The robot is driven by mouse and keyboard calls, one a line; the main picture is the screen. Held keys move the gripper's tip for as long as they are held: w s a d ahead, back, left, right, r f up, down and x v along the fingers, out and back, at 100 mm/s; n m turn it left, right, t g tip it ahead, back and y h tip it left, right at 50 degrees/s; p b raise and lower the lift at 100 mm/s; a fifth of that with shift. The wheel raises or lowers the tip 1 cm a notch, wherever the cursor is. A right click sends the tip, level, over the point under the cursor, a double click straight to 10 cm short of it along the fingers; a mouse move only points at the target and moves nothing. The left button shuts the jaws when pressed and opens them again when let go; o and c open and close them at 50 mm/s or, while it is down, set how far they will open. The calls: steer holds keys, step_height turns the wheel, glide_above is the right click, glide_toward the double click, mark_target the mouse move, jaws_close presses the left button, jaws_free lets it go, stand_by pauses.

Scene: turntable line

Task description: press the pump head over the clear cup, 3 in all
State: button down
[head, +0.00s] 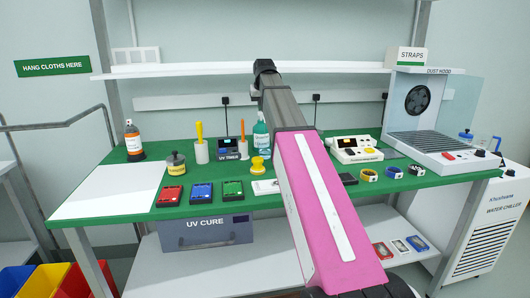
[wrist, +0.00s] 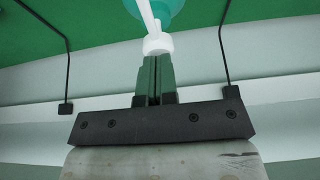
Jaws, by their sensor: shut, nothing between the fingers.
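A teal pump bottle (head: 260,143) stands on the green bench in the head view, its right side partly hidden by my arm. In the wrist view its teal body (wrist: 172,7) shows at the top edge, with the white pump head (wrist: 158,44) and its nozzle in front. My gripper (wrist: 157,62) is shut and empty, its fingertips right at the pump head. I cannot tell whether they touch it. In the head view my gripper is hidden by my arm. I cannot make out a clear cup by the bottle in either view.
Around the bottle stand a yellow spool-shaped item (head: 258,166), a UV timer (head: 228,148) and an orange-handled tool (head: 243,140). Red, blue and green boxes (head: 202,193) lie to the left. A white shelf (head: 200,70) runs above the bench. A white device (head: 352,149) stands right.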

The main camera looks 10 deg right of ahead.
steer(key=shift+f, duration=0.5)
steer(key=shift+r, duration=1.5)
steer(key=shift+f, duration=0.3)
steer(key=shift+f, duration=1.15)
steer(key=shift+r, duration=1.45)
steer(key=shift+f, duration=0.45)
